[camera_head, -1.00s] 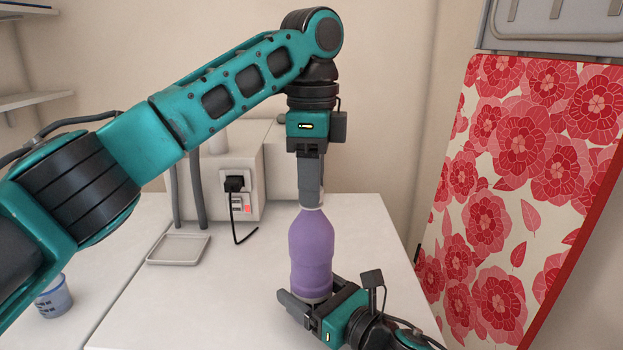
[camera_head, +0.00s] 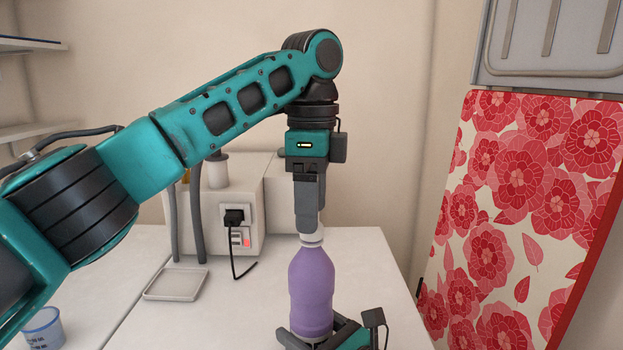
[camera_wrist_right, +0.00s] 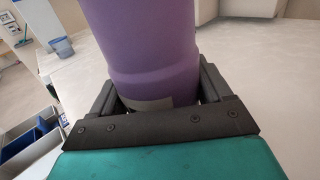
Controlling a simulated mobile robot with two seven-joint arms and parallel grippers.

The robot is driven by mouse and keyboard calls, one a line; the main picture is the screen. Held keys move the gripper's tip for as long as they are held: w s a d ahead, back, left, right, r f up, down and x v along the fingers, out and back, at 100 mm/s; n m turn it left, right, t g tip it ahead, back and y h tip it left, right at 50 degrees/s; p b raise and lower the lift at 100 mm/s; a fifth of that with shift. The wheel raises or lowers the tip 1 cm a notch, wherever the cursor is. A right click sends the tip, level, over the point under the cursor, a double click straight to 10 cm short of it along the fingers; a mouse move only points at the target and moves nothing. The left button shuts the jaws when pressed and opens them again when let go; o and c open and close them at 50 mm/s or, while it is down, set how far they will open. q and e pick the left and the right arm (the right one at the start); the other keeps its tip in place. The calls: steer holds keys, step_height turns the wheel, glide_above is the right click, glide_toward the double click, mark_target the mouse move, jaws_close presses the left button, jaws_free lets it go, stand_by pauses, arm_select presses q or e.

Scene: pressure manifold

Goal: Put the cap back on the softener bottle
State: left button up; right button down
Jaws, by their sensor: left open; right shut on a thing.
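The purple softener bottle (camera_head: 311,292) stands upright on the white worktop, and its lower part fills the right wrist view (camera_wrist_right: 145,45). A white cap (camera_head: 312,239) sits on top of its neck. I cannot tell how tightly it is seated. My left gripper (camera_head: 308,231) points straight down just above the cap, with its fingers open; one finger hides the other and the cap's upper edge. My right gripper (camera_wrist_right: 157,100) is shut around the bottle near its base, with a finger on each side. The bottle's bottom is hidden by that gripper.
A shallow grey tray (camera_head: 176,285) lies left of the bottle. A white box (camera_head: 225,196) with a black plug and cable stands behind. A blue-rimmed cup (camera_head: 42,328) is at the lower left. A red floral panel (camera_head: 520,220) stands at right.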

arm_select(q)
step_height(320, 180, up, 10)
steer(key=shift+f, duration=0.15)
stand_by(0.4)
arm_select(e)
jaws_free()
steer(key=v, duration=1.2)
arm_select(q)
steer(key=shift+f, duration=0.25)
arm_select(e)
steer(key=shift+s+d, duration=0.3)
